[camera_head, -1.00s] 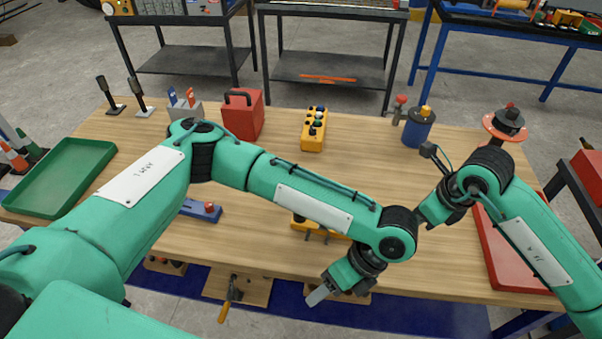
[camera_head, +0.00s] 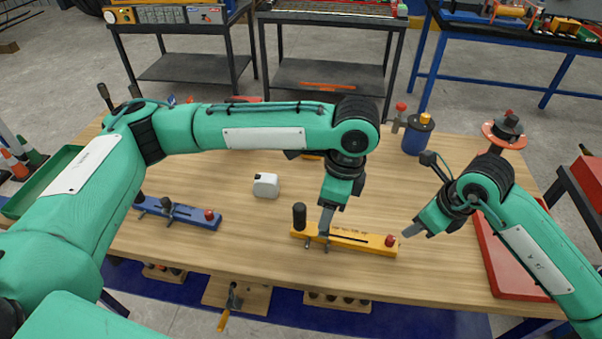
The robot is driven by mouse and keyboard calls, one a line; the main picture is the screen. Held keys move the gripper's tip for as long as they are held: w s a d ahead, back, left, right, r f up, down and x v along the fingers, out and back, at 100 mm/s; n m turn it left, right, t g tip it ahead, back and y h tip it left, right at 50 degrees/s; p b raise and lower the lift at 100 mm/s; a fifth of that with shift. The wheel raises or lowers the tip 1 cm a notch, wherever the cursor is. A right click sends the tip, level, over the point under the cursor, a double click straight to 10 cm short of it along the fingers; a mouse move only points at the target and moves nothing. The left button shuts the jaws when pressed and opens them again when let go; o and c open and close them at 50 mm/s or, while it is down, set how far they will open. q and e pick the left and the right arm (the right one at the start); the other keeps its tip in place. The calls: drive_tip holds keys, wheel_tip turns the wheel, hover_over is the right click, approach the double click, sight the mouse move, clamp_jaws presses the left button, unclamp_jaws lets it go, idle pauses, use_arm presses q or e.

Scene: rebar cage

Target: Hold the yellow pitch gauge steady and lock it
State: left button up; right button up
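The yellow pitch gauge (camera_head: 352,238) is a long yellow bar lying on the wooden table near its front edge. It has a black upright knob (camera_head: 299,216) at its left end, a red knob (camera_head: 391,241) at its right end and small metal pins at its front left. My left gripper (camera_head: 325,226) points down over the left part of the gauge; I cannot tell if it touches. My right gripper (camera_head: 407,232) is just right of the red knob, seemingly apart from it. Both grippers show side-on, so their opening is unclear.
A red tray (camera_head: 515,258) is at the right and a green tray (camera_head: 40,188) at the far left. A blue container (camera_head: 417,135) stands at the back.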

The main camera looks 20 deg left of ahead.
sight(300, 214)
use_arm(q)
drive_tip(key=w+a+n+h, duration=0.2)
drive_tip(key=w+a+n, duration=0.1)
drive_tip(key=w+a, duration=0.4)
drive_tip(key=shift+t, duration=0.3)
drive_tip(key=f, duration=0.9)
drive_tip(key=s+f, duration=0.1)
drive_tip(key=f, duration=0.3)
drive_tip(key=shift+a+f, duration=0.15)
drive_tip(key=shift+a, duration=0.1)
drive_tip(key=shift+s, duration=0.1)
clamp_jaws()
use_arm(e)
drive_tip(key=shift+o, duration=0.7)
